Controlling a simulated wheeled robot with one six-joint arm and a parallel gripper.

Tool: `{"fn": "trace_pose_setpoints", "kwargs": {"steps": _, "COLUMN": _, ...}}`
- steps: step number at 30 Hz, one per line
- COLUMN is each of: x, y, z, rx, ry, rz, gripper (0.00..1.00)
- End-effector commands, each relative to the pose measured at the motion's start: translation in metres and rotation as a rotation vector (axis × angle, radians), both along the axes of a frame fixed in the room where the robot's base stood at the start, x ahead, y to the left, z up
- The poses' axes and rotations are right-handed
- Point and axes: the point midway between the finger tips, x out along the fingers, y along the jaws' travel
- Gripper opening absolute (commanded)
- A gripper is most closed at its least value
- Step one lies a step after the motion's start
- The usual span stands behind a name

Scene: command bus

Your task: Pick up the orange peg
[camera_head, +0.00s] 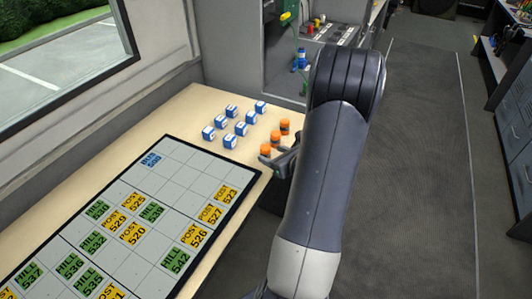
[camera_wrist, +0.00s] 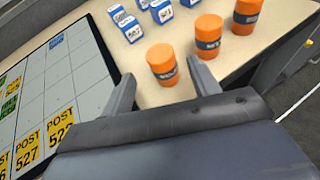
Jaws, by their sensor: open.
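Three orange pegs with dark label bands stand upright on the pale table. In the head view they form a short row: the nearest peg (camera_head: 265,149), the middle peg (camera_head: 275,136) and the far peg (camera_head: 285,125). The wrist view shows the nearest peg (camera_wrist: 162,62), the middle peg (camera_wrist: 209,36) and the far peg (camera_wrist: 246,15). My gripper (camera_wrist: 160,72) is open. Its fingers appear on either side of the nearest peg in the wrist view, and I see no grip on it. In the head view my gripper (camera_head: 277,158) is partly hidden by my arm.
Several blue-and-white blocks (camera_head: 230,141) stand left of the pegs. A gridded board (camera_head: 180,180) with green, yellow and blue labelled tiles covers the near table. The table's right edge (camera_head: 243,205) is close to the pegs; dark floor (camera_head: 420,180) lies beyond.

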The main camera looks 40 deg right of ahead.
Motion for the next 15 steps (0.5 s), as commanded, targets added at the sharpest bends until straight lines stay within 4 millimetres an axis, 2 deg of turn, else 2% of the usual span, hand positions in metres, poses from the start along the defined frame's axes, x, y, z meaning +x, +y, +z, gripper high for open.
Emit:
{"fn": "trace_pose_setpoints", "kwargs": {"steps": 10, "x": 0.038, "y": -0.004, "z": -0.019, "rx": 0.000, "ry": 0.001, "rz": 0.003, "gripper": 0.58}}
{"fn": "trace_pose_setpoints", "kwargs": {"steps": 15, "x": 0.046, "y": -0.005, "z": -0.023, "rx": 0.000, "ry": 0.000, "rz": 0.000, "gripper": 0.58}}
